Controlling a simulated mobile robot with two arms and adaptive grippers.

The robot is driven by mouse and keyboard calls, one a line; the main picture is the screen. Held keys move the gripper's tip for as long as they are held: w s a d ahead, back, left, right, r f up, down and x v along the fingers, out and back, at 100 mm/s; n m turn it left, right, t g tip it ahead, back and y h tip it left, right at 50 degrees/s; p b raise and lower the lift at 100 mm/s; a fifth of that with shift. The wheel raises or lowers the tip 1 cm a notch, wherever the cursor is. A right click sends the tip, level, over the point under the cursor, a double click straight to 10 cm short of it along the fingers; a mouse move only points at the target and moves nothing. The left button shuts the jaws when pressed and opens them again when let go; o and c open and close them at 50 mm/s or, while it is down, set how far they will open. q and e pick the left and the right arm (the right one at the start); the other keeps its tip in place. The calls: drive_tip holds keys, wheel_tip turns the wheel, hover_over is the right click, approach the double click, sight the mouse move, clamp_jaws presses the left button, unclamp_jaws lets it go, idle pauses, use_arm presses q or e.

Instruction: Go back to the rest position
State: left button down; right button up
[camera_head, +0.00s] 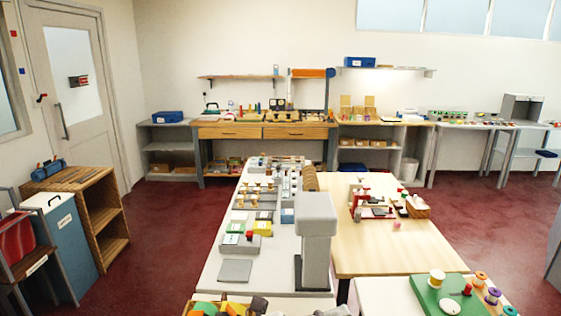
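Neither of my grippers shows in the head view, so whether they are open or shut cannot be seen. The head view looks over a long grey counter (212,268) that runs away from me, with small trays and coloured items on it. A wooden-topped table (365,258) adjoins it on the right, with a red-framed stand and small items on top. Nothing is seen being held.
A tall grey block-shaped unit (316,216) stands at the counter's near right. A green board (424,301) with spools is at the bottom right. A wooden shelf unit (104,214) and a blue bin (62,236) stand at left. Red floor (160,235) lies clear between.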

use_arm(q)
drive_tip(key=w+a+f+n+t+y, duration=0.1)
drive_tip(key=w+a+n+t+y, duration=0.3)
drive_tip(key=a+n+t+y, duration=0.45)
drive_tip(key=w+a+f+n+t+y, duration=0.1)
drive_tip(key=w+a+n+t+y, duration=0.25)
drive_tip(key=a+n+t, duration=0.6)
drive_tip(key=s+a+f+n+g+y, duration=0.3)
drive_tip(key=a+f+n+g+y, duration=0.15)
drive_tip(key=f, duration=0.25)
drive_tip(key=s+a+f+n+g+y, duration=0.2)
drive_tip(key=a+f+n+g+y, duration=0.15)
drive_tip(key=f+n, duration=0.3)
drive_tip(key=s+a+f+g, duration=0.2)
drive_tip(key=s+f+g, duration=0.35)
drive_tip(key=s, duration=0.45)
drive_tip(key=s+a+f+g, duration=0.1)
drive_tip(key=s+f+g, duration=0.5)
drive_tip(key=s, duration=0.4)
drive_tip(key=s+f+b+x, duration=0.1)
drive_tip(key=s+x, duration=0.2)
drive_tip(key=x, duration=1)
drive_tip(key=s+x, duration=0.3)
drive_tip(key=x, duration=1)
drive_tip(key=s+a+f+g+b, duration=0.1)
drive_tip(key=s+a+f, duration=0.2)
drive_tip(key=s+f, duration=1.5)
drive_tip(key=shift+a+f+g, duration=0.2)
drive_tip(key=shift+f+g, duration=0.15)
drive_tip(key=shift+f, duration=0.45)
